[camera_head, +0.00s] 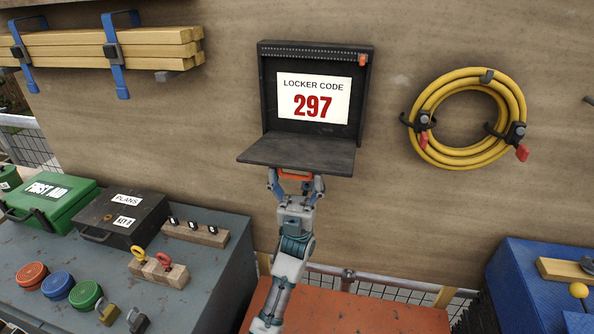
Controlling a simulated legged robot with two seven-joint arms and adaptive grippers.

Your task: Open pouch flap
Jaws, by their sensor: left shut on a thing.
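A dark wall pouch (365,110) hangs on the wooden wall in the upper middle. Its flap (300,151) is folded down and sticks out toward me, so the inside shows. A white card (314,99) inside reads "LOCKER CODE 297". My left gripper (296,179) is at the flap's front edge, shut on an orange tab (296,174) under that edge. The fingers partly cover the tab. My right gripper is not in view.
A yellow hose coil (466,161) hangs on the wall at right. Strapped planks (150,45) are at upper left. A grey bench (212,275) with a green first aid box (52,203) and a black plans case (120,217) stands at left. A blue case (520,290) is at lower right.

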